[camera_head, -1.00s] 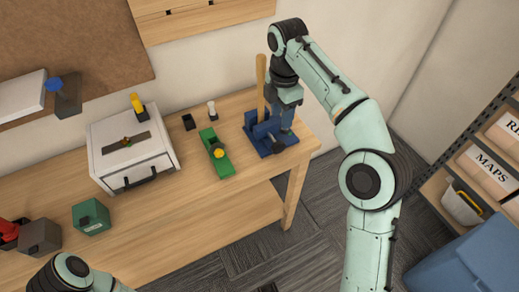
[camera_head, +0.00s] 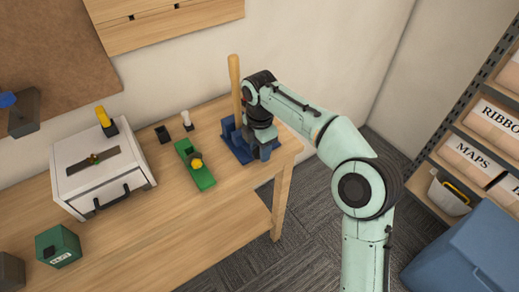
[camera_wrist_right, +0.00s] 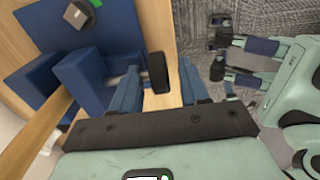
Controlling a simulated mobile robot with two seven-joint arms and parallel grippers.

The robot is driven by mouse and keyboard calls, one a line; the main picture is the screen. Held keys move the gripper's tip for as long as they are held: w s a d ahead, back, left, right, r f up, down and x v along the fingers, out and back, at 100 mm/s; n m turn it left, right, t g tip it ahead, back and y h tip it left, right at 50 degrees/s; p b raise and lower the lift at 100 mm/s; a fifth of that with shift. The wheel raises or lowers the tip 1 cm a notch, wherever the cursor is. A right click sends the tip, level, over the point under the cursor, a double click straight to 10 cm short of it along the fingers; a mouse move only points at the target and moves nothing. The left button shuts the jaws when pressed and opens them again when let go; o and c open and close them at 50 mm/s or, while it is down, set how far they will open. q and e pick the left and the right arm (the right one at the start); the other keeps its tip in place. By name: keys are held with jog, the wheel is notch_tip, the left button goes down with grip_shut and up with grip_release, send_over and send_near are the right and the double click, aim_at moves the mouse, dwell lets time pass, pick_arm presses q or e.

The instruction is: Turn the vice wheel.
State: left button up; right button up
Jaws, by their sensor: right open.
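The blue vice (camera_head: 237,149) stands near the right end of the wooden workbench, with an upright wooden rod (camera_head: 235,88) in it. In the right wrist view the vice (camera_wrist_right: 88,68) fills the left side. Its dark wheel (camera_wrist_right: 158,73), on a short grey shaft, lies between my right gripper's fingertips. My right gripper (camera_wrist_right: 159,80) is open, with one finger on each side of the wheel; I cannot tell whether either touches it. In the head view my right gripper (camera_head: 263,148) points down at the vice's front and hides the wheel. My left gripper is out of view.
A green tool with a yellow knob (camera_head: 195,165) lies left of the vice. A white drawer box (camera_head: 75,175), a green box (camera_head: 58,246) and small holders stand further left. Shelves with labelled boxes (camera_head: 470,158) and a blue bin (camera_head: 470,250) are at right.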

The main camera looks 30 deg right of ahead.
grip_shut()
jog(key=shift+a, duration=0.1)
jog(key=h+p, duration=0.2)
jog(key=shift+a+r+h, duration=0.1)
jog(key=shift+a+h, duration=0.15)
jog(key=shift+h, duration=0.05)
jog(key=h+p, duration=0.2)
jog(key=shift+a+h, duration=0.2)
jog(key=shift+h, duration=0.2)
jog(key=h+p, duration=0.2)
jog(key=h, duration=0.1)
jog(key=t+h+p, duration=0.1)
jog(key=h, duration=0.1)
jog(key=shift+a+f, duration=0.3)
jog(key=shift+f, duration=0.1)
jog(key=h, duration=0.1)
jog(key=h+p, duration=0.1)
jog(key=h, duration=0.1)
jog(key=shift+a+f, duration=0.1)
jog(key=shift+f, duration=0.1)
jog(key=shift+f+h+p, duration=0.15)
jog(key=shift+h+p, duration=0.2)
jog(key=shift+h, duration=0.5)
jog(key=shift+f+h+p, duration=0.15)
jog(key=shift+h+p, duration=0.2)
jog(key=shift+h, duration=0.5)
